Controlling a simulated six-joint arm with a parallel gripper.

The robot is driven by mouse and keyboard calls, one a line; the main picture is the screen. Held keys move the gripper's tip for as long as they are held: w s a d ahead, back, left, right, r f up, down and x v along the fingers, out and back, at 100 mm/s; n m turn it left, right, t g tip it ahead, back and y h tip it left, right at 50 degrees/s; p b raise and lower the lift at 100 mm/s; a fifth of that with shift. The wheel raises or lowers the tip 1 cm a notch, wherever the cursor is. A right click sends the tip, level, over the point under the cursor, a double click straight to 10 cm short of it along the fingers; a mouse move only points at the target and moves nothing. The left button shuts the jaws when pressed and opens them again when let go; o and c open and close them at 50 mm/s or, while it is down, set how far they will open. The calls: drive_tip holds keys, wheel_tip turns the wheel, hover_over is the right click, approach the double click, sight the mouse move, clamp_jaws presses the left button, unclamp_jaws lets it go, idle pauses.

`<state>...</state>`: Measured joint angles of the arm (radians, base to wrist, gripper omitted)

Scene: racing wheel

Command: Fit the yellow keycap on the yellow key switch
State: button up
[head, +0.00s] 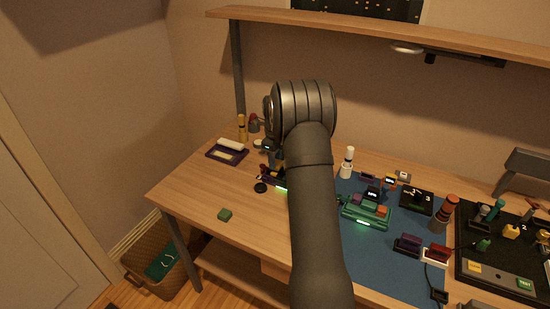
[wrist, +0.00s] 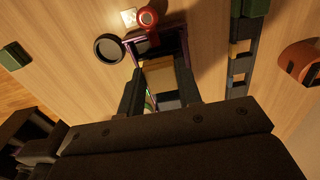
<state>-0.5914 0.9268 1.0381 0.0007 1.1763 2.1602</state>
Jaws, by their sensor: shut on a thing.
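My gripper (wrist: 160,90) points down in the wrist view, its two dark fingers on either side of a dull yellow-tan block, which looks like the yellow keycap (wrist: 158,72). The fingers are shut on it. Behind the keycap is a dark, purple-edged frame (wrist: 182,45); I cannot tell whether the keycap touches it. The yellow key switch cannot be made out. In the head view my arm hides most of the gripper (head: 274,168), which is low over the desk's left half, close to a small dark purple object with a green glow (head: 281,189).
A black disc (head: 260,188) lies left of the gripper, and a green block (head: 225,214) sits nearer the front edge. A dark tray (head: 228,152) and yellow bottle (head: 242,128) stand behind. A green keypad (head: 365,212) is on the blue mat (head: 385,260). A shelf (head: 390,35) hangs above.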

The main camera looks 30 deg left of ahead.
drive_tip(key=shift+f, duration=0.25)
drive_tip(key=o, duration=1)
wheel_tip(320, 180, up, 18)
drive_tip(key=shift+f, duration=0.25)
wheel_tip(320, 180, down, 18)
drive_tip(key=shift+r, duration=0.5)
